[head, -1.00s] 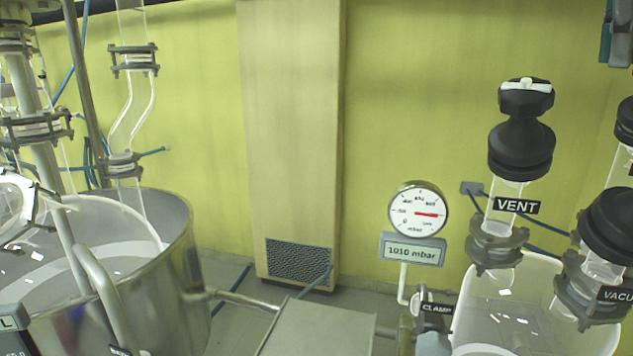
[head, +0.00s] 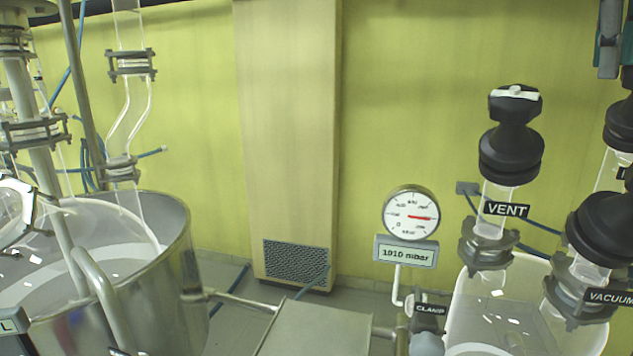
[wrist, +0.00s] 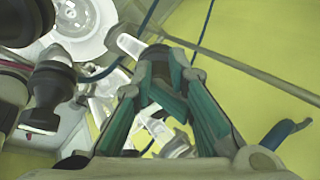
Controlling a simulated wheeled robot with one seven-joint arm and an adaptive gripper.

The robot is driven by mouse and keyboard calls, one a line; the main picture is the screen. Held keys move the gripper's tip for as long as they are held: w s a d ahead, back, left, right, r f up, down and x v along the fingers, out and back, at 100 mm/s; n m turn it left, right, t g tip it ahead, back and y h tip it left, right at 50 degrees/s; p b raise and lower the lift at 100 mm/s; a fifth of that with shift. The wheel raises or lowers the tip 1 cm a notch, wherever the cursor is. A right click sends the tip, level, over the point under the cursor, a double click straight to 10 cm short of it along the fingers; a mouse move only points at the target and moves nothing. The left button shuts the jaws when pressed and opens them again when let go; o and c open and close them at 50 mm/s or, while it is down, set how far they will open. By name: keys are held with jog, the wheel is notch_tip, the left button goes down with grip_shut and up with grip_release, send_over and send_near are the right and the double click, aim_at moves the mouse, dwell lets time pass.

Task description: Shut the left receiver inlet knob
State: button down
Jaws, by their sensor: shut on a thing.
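My gripper (wrist: 156,72) shows in the wrist view with its teal-padded fingers closed on a dark knob-like piece (wrist: 155,52). The fingers hide most of this piece, and a clear glass tube (wrist: 126,43) lies beside it. No label on it can be read, so I cannot tell from the picture that it is the left receiver inlet knob. In the head view only a teal and grey part of my gripper (head: 608,45) shows at the top right edge; what it holds is outside that view.
A black VENT knob (head: 510,150) and a black VACUUM knob (head: 604,230) stand on glass necks at the right. A gauge (head: 411,213) reads 1010 mbar above a CLAMP knob (head: 428,320). A steel vessel (head: 180,260) stands at the left.

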jog(key=shift+w+d+r+p, duration=0.2)
jog(key=shift+d+r+p, duration=0.1)
jog(key=shift+d, duration=0.2)
jog(key=shift+d+r, duration=0.1)
jog(key=shift+r, duration=0.05)
jog(key=shift+w, duration=0.1)
dwell(0.3)
jog(key=p+v, duration=0.4)
jog(key=v, duration=0.2)
jog(key=shift+w+p, duration=0.25)
jog(key=shift+p, duration=0.05)
jog(key=shift+r, duration=0.1)
